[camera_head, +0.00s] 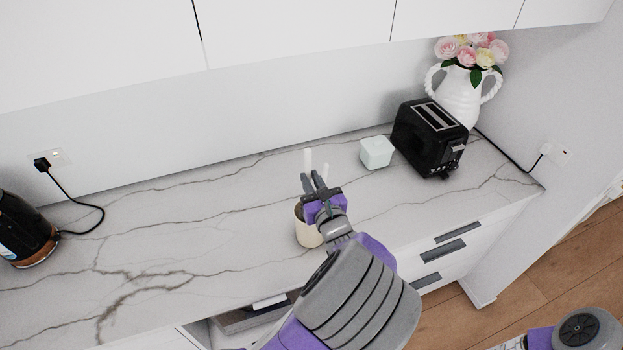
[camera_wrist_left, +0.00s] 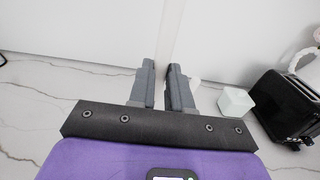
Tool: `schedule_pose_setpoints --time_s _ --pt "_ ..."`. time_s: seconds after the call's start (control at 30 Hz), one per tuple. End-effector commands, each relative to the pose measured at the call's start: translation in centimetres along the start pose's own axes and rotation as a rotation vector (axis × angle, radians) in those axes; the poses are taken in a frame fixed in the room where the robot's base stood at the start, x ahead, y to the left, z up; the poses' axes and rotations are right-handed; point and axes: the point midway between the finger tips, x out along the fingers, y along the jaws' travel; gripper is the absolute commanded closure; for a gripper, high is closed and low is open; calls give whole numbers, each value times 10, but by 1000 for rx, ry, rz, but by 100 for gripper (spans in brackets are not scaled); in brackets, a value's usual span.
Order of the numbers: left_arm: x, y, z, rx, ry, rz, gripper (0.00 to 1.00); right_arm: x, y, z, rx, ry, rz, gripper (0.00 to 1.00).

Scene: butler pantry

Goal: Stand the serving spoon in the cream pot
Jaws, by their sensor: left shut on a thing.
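The cream pot (camera_head: 307,234) stands upright on the marble counter, partly hidden behind my left gripper (camera_head: 313,181). The gripper is over the pot's rim, shut on the serving spoon (camera_head: 308,160), a pale upright piece rising above the fingers. In the left wrist view the spoon (camera_wrist_left: 172,30) passes between the two grey fingers (camera_wrist_left: 166,82) and runs out of the top of the picture. Its lower end is hidden, so I cannot tell how deep it sits in the pot. A second small pale piece (camera_head: 324,170) shows just right of the fingers; I cannot tell what it is.
A pale green-white box (camera_head: 376,152), a black toaster (camera_head: 426,140) and a white vase of flowers (camera_head: 459,97) stand to the right. A black kettle (camera_head: 22,232) is at the far left. The marble counter (camera_head: 190,235) between kettle and pot is clear.

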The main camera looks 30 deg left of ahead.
Motion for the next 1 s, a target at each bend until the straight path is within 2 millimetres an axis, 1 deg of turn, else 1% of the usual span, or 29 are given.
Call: schedule_pose_setpoints --time_s 0.03,0.17,0.47,0.5,0.57,0.6,0.7,1.0 --pt "0 0 -6 1 0 1 100 4 2 0 0 0 0 100" --pt "0 0 -11 1 0 1 100 7 3 0 0 0 0 100" --pt "0 0 -11 1 -1 0 100 7 3 0 0 0 0 100" --pt "0 0 -11 0 -1 0 80 7 3 0 0 0 0 100" --pt "0 0 -11 0 -1 1 71 7 3 0 0 0 0 100" --pt "0 0 -11 0 -1 0 65 7 3 0 0 0 0 100" --pt "0 0 -11 0 0 1 52 7 3 0 0 0 0 100" --pt "-2 0 -11 0 1 0 52 7 3 0 0 0 0 100"
